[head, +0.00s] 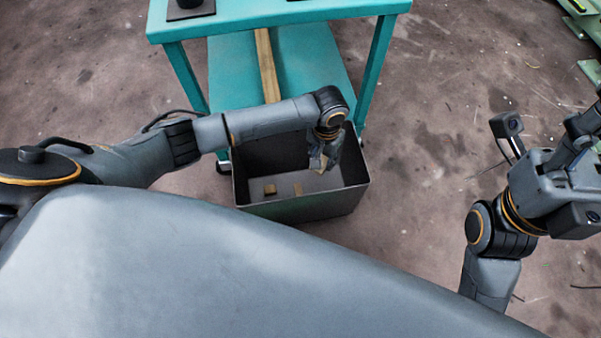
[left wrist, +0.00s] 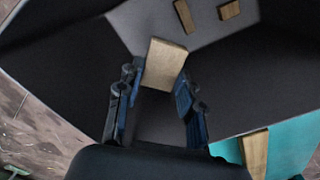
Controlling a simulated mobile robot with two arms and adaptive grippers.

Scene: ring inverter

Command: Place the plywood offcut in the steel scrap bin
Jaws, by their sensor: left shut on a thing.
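The plywood offcut (left wrist: 165,63) is a pale tan block between the fingertips of my left gripper (left wrist: 160,92), which is shut on it. In the head view, my left gripper (head: 322,154) points down into the steel scrap bin (head: 310,207), with the offcut (head: 320,171) just below its fingers, partly hidden. The dark, open-topped bin also fills much of the left wrist view (left wrist: 65,70). The offcut appears above the bin floor; the exact height is unclear. My right gripper (head: 583,135) is at the right edge, partly cut off, away from the bin.
Two small wood pieces (left wrist: 185,17) (left wrist: 229,10) lie on the bin floor. A teal table (head: 280,14) stands just behind the bin, with a wood strip (head: 266,65) on its lower shelf. The stained floor (head: 430,170) right of the bin is mostly clear.

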